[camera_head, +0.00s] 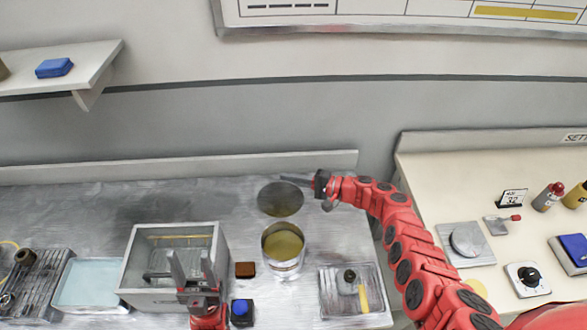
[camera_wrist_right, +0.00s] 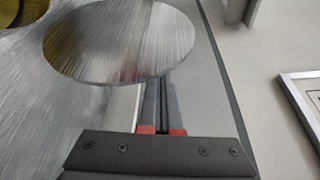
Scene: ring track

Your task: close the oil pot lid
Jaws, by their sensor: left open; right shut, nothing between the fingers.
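The oil pot (camera_head: 283,262) is a silvery cylinder with yellow oil showing in its open top. A corner of the yellow oil (camera_wrist_right: 10,12) shows in the right wrist view. The round grey lid (camera_head: 280,199) is off the opening, just behind the pot; it also shows as a brushed metal disc in the right wrist view (camera_wrist_right: 118,40). My right gripper (camera_head: 290,180) is shut and empty at the lid's far edge. Its fingertips reach the disc's edge in the wrist view; I cannot tell whether they touch. My left gripper (camera_head: 193,262) is open over the grey box.
The grey open box (camera_head: 222,270) stands left of the pot. A tray with a yellow-handled tool (camera_head: 330,290) is at the pot's right. A low back ledge (camera_head: 150,170) lies behind.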

